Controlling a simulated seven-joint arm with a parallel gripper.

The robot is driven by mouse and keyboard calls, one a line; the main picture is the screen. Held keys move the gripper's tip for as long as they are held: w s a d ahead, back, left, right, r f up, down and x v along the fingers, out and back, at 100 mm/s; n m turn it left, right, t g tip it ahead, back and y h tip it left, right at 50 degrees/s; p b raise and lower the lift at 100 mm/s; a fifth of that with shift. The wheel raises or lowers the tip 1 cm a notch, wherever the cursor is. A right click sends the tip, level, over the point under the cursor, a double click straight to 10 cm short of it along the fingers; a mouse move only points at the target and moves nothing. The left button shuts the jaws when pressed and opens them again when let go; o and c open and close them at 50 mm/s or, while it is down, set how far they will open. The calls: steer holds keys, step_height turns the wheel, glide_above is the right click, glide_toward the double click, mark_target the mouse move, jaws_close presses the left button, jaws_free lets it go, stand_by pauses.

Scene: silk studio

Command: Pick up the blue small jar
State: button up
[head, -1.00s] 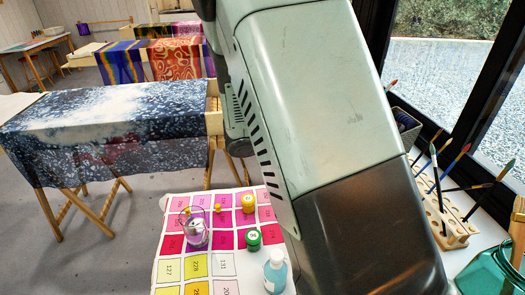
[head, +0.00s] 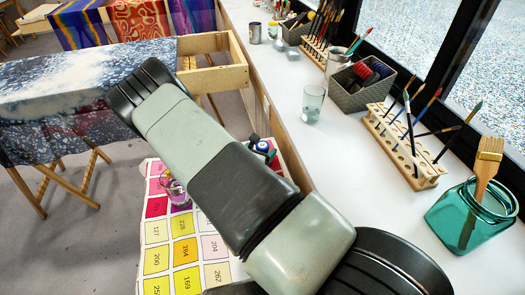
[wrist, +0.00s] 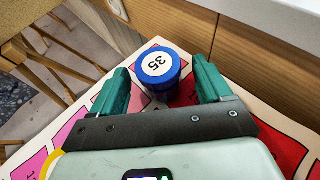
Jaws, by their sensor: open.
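The blue small jar (wrist: 160,66) stands upright on the color chart sheet, with a white label reading 35 on its lid. In the wrist view my gripper (wrist: 161,72) is open, with one green finger on each side of the jar. A gap shows on both sides, and the jar is not held. In the head view the blue jar (head: 264,146) is a small blue and white spot beyond my arm, beside the green fingers of my gripper (head: 262,149). My arm hides most of that area.
A wooden panel (wrist: 252,50) rises close behind the jar. On the white ledge are a glass (head: 312,103), a brush rack (head: 404,150) and a teal jar (head: 462,222). A yellow object (wrist: 48,166) shows at lower left.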

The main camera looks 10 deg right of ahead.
mark_target(265, 146)
steer(key=x, duration=0.4)
steer(key=shift+r, duration=0.1)
steer(key=c, duration=1.1)
steer(key=shift+r, duration=0.1)
